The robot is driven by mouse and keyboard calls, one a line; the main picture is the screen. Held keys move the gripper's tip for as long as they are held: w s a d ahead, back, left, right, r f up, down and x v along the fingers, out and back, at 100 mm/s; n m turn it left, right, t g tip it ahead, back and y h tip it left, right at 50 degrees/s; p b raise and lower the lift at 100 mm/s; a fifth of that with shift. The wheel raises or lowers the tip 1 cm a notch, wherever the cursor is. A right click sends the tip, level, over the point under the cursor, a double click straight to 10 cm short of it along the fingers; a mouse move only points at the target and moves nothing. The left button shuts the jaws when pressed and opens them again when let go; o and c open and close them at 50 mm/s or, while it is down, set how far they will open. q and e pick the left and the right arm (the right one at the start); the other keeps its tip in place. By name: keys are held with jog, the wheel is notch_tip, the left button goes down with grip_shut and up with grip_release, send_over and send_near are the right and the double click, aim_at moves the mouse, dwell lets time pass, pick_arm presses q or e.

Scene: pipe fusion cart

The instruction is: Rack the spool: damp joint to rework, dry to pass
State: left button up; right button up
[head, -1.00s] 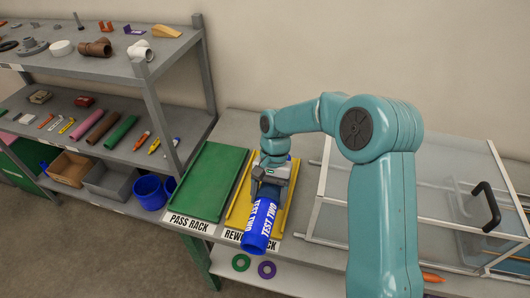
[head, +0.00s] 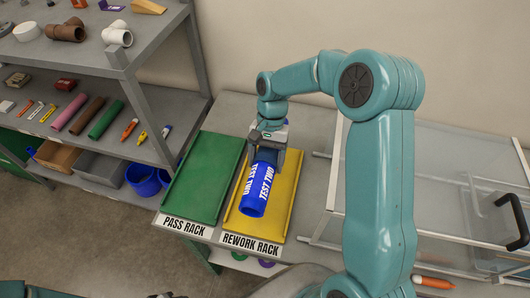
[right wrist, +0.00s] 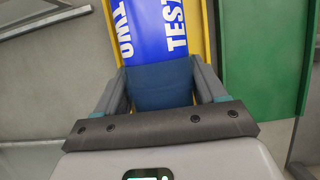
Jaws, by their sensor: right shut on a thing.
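The spool is a blue pipe (head: 261,190) with white "TEST TWO" lettering. My right gripper (head: 268,152) is shut on its far end, and the spool lies along the yellow rework rack (head: 282,208), within its outline. I cannot tell whether it touches the rack floor. In the right wrist view the spool (right wrist: 152,35) runs between the fingers (right wrist: 160,88), with a darker blue band at the jaws. The green pass rack (head: 205,175) is empty, just left of the yellow one. No dampness can be made out. My left gripper is out of view.
Shelves (head: 150,100) with pipes, fittings and markers stand at the left. A clear-walled frame with a black handle (head: 512,215) fills the right of the bench. Green and purple rings (head: 266,263) lie below the rack's front edge.

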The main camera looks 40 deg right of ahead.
jog(key=shift+d+f, duration=0.1)
jog(key=shift+d, duration=0.3)
jog(key=shift+a, duration=0.4)
jog(key=shift+s+f, duration=0.15)
jog(key=shift+f, duration=0.2)
jog(key=f, duration=0.7)
jog(key=shift+d+f, duration=0.15)
jog(key=shift+d, duration=0.1)
jog(key=shift+a+f, duration=0.1)
jog(key=shift+f, duration=0.35)
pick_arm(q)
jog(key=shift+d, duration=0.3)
pick_arm(e)
jog(key=shift+f, duration=0.2)
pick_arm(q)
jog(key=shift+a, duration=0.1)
